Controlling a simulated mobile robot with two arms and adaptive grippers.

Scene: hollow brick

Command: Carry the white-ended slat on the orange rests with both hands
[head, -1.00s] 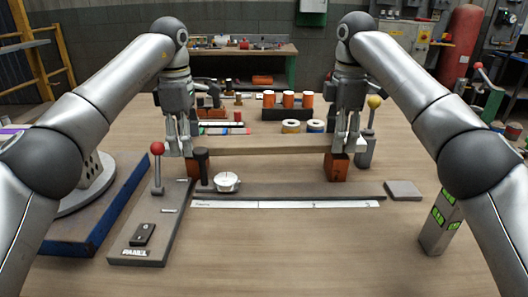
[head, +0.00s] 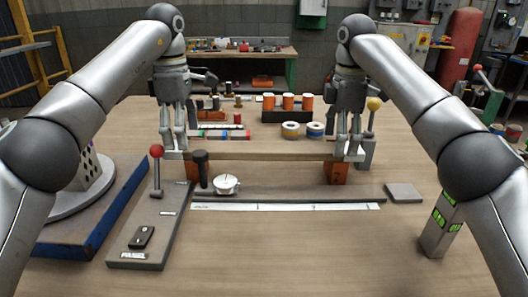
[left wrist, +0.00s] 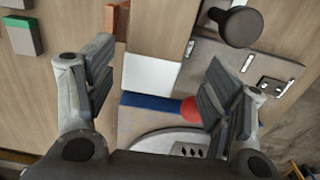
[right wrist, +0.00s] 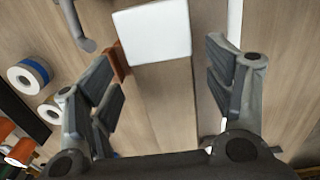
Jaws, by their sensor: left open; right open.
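The wooden slat (head: 265,155) lies level across two orange rests, the left rest (head: 192,170) and the right rest (head: 336,173). Its white left end shows in the left wrist view (left wrist: 150,73) and its white right end in the right wrist view (right wrist: 153,32). My left gripper (head: 178,148) is open at the left end, with its fingers on either side of the slat in its wrist view. My right gripper (head: 348,152) is open at the right end, its fingers likewise on either side. I cannot tell whether any finger touches the slat.
A grey panel with a red-knobbed lever (head: 156,152) stands front left, beside a black-knobbed post (head: 201,170) and a white dial (head: 226,184). A yellow-knobbed lever (head: 374,104) stands behind the right end. Spools and tape rolls (head: 290,129) lie behind. The front table is clear.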

